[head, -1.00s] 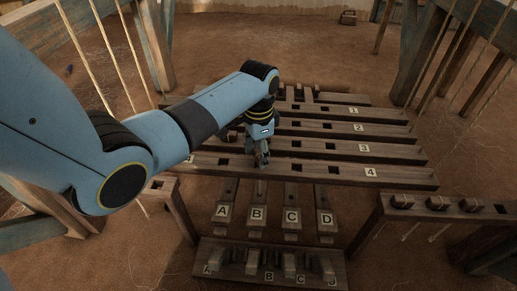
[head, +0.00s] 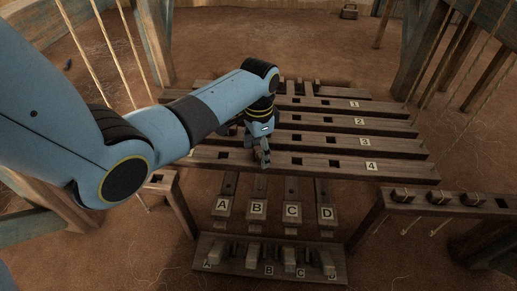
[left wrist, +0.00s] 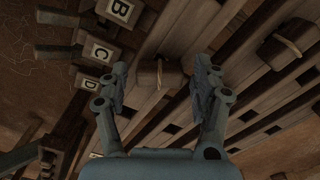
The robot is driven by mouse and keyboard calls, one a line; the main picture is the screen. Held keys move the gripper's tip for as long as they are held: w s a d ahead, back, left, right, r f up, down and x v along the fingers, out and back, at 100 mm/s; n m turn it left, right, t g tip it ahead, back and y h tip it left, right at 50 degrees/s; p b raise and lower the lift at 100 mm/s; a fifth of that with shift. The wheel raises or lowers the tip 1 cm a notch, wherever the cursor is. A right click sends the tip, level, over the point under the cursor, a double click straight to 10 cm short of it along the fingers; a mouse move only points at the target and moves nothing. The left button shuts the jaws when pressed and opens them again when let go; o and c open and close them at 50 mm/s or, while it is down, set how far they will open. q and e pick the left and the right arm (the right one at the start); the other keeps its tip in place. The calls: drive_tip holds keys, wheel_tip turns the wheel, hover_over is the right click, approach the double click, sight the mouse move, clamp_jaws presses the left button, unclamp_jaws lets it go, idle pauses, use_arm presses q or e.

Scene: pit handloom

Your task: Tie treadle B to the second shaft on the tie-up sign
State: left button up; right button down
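Treadle B (head: 257,207) stands in the row in front of the shafts, between treadle A (head: 222,204) and treadle C (head: 291,209). Shaft 4 (head: 400,172) is the nearest of the numbered bars, with square holes. My left gripper (head: 262,156) is over shaft 4, roughly in line with treadle B. In the left wrist view its fingers (left wrist: 162,88) are spread on either side of a wooden block (left wrist: 156,82), with gaps visible on both sides. Another block with a cord loop (left wrist: 279,50) sits farther right there. My right gripper and the tie-up sign are not in view.
Several cord-wrapped blocks (head: 438,197) sit on a bench at the right. A lettered rack (head: 240,275) stands in front of the treadles. Ropes hang at both sides. Loom posts (head: 420,50) stand at the back.

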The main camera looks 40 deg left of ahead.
sight(259, 152)
use_arm(q)
drive_tip(key=shift+o, duration=0.4)
drive_tip(key=shift+r, duration=0.1)
wheel_tip(259, 152, up, 12)
